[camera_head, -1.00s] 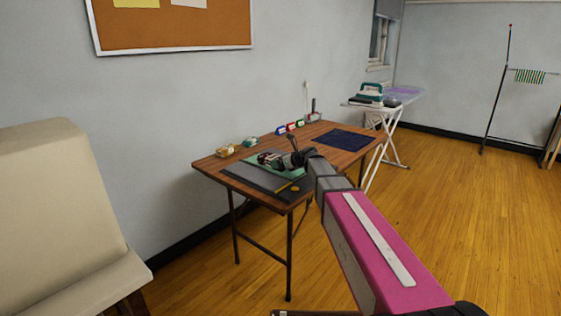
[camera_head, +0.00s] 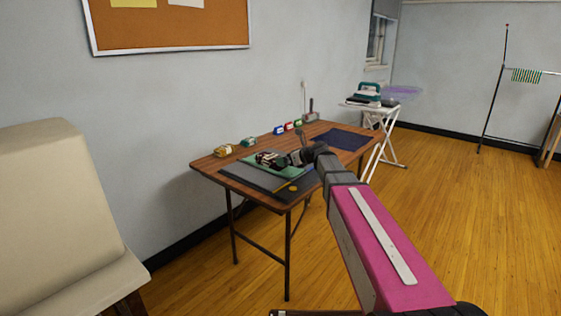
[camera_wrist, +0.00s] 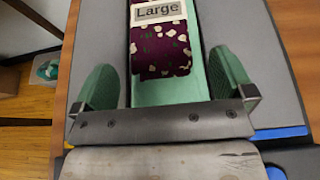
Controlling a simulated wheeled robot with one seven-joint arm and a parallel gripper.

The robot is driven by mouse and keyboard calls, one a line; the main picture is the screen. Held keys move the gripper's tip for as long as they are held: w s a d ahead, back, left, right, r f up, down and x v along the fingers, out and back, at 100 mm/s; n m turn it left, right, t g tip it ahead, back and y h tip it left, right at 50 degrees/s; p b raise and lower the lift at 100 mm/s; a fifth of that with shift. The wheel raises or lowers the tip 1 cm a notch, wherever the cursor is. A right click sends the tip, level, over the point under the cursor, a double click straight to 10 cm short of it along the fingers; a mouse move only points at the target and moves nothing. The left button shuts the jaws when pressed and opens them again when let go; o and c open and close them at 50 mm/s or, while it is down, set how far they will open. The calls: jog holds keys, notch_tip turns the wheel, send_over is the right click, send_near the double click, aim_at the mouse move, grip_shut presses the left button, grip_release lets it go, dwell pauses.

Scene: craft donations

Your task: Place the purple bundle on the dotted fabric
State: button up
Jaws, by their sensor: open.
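The purple bundle (camera_wrist: 160,45) is dark purple cloth with pale blotches and a label reading "Large". It lies on a green strip (camera_wrist: 185,90) on a grey board. My gripper (camera_wrist: 164,80) is open, with one green-padded finger at each side of the bundle and a gap on both sides. In the head view the bundle (camera_head: 268,158) shows small on the table, with my gripper (camera_head: 288,160) just right of it, partly hidden by my arm. A flat dark blue fabric (camera_head: 345,138) lies on the table's far right; dots are too small to tell.
The wooden table (camera_head: 205,165) stands by the wall. Small yellow (camera_head: 227,150) and teal (camera_head: 248,142) items and several coloured boxes (camera_head: 288,127) line its back edge. A yellow round thing (camera_head: 293,188) lies near the front. An ironing board (camera_head: 350,107) with an iron (camera_head: 367,95) stands behind.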

jog(key=v, duration=0.6)
jog(key=shift+r, duration=0.1)
